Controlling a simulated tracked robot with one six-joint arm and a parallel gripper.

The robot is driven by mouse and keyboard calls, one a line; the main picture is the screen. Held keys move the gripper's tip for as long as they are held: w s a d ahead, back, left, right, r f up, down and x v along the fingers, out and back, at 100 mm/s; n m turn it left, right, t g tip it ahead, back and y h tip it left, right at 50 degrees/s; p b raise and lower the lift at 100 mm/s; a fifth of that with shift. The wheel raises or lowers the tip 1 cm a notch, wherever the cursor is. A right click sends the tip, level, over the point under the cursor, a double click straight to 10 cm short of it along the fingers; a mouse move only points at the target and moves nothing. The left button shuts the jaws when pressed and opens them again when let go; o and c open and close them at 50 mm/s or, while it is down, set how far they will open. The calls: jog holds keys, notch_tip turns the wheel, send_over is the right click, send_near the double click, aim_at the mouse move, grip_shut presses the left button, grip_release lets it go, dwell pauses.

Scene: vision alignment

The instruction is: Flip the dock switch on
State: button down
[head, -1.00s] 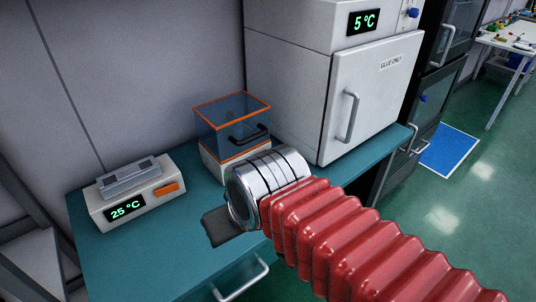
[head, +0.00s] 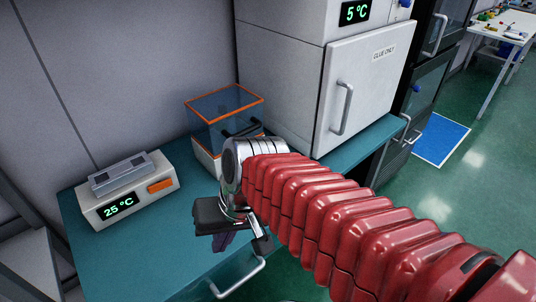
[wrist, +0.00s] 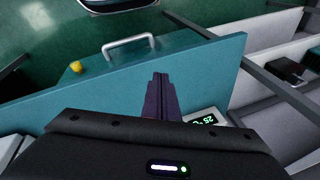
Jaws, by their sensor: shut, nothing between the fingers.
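The dock (head: 97,214) is a white box on the teal bench at the left of the head view. It has a green 25 °C display, a grey cradle on top and an orange switch (head: 160,186) on its front right. I cannot tell the switch's position. My gripper (head: 222,243) is over the bench, right of the dock and apart from it, pointing down. In the wrist view its dark purple fingers (wrist: 161,95) are together and empty. Part of the dock's display (wrist: 203,121) shows there beside the fingers; the switch is hidden.
A clear box with orange edges (head: 226,103) stands behind my gripper. A white cabinet marked 5 °C (head: 365,90) rises to the right. The teal bench (head: 130,262) is clear in front of the dock. A drawer handle (head: 238,278) juts from its front.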

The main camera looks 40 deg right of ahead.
jog(key=w+a+f+m+y, duration=0.35)
jog(key=m+y, duration=0.25)
jog(key=m, duration=0.2)
jog(key=w+d+m+t+y, duration=0.3)
jog(key=w+d+m+t, duration=0.4)
jog(key=w+d+m, duration=0.25)
jog(key=d+f+m+t+h, duration=0.2)
jog(key=d+m+h, duration=0.2)
jog(key=d, duration=0.4)
jog(key=d+f+m+t+h, duration=0.3)
jog(key=d+m, duration=0.3)
jog(key=d, duration=0.2)
jog(key=d+f+m+t+h, duration=0.2)
jog(key=d+m+h, duration=0.3)
jog(key=d, duration=0.3)
jog(key=shift+s+d+f+m+t, duration=0.1)
jog(key=shift+d+f+m+t, duration=0.1)
jog(key=shift+f+m+t, duration=0.25)
jog(key=shift+r, duration=0.1)
